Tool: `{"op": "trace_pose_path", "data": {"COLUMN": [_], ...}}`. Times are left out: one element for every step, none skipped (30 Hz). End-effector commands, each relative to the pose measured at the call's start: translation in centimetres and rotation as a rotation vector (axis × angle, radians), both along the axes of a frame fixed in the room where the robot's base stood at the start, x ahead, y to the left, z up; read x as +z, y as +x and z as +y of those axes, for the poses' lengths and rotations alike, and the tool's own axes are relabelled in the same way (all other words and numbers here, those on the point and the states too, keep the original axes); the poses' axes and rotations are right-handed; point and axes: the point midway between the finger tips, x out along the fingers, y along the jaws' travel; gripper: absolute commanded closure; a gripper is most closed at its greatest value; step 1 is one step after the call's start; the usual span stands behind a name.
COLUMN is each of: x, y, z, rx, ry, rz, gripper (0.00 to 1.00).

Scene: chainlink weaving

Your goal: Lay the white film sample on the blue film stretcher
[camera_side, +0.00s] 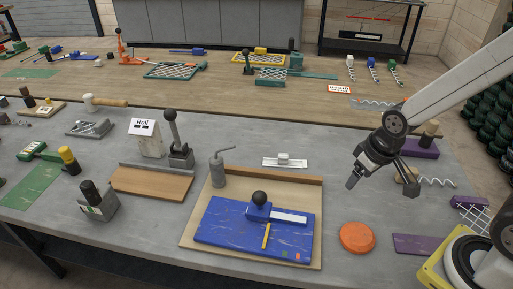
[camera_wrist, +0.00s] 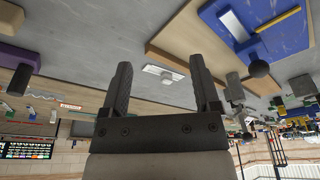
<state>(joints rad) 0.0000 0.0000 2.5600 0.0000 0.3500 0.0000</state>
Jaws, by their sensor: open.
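The white film sample (camera_side: 285,161), a small flat white piece with a raised block on top, lies on the grey bench behind the wooden board. It also shows in the wrist view (camera_wrist: 163,73), between my fingers in the picture but beyond them. The blue film stretcher (camera_side: 222,225) lies on the wooden board, with a black ball knob, a white strip and a yellow bar on it. It is at the upper right of the wrist view (camera_wrist: 229,27). My gripper (camera_side: 382,187) is open and empty, above the bench to the right of the sample.
The wooden board (camera_side: 190,232) has a raised back edge beside the sample. A grey oil can (camera_side: 218,170) stands at its left corner. An orange disc (camera_side: 357,237) lies to its right. Bench around the sample is clear.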

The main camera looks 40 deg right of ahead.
Motion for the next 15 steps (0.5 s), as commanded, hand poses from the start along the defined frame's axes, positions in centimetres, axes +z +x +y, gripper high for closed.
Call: {"op": "trace_pose_path", "data": {"x": [0.0,0.0,0.0,0.0,0.0,0.0,0.0,0.0,0.0,0.0,0.0,0.0,0.0,-0.1,-0.1], "y": [0.0,0.0,0.0,0.0,0.1,0.2,0.3,0.5,0.8,1.1,1.4,2.0,2.4,3.0,3.7], "z": [0.0,0.0,0.0,0.0,0.0,0.0,0.0,0.0,0.0,-0.1,-0.1,-0.1,-0.1,-0.2,-0.2], "rx": [0.0,0.0,0.0,0.001,0.002,0.004,0.007,0.011,0.018,0.026,0.035,0.05,0.063,0.077,0.1], "ry": [0.0,0.0,0.0,0.0,0.0,0.0,0.0,0.0,0.001,0.0,0.0,-0.001,0.001,0.001,0.001], "rz": [0.0,0.0,0.0,0.0,0.0,0.0,0.001,0.001,0.003,0.004,0.005,0.007,0.008,0.01,0.012], "gripper": [0.21,0.21,0.21,0.21,0.21,0.21,0.21,0.21,0.21,0.21,0.21,0.21,0.21,0.21,0.21]}}
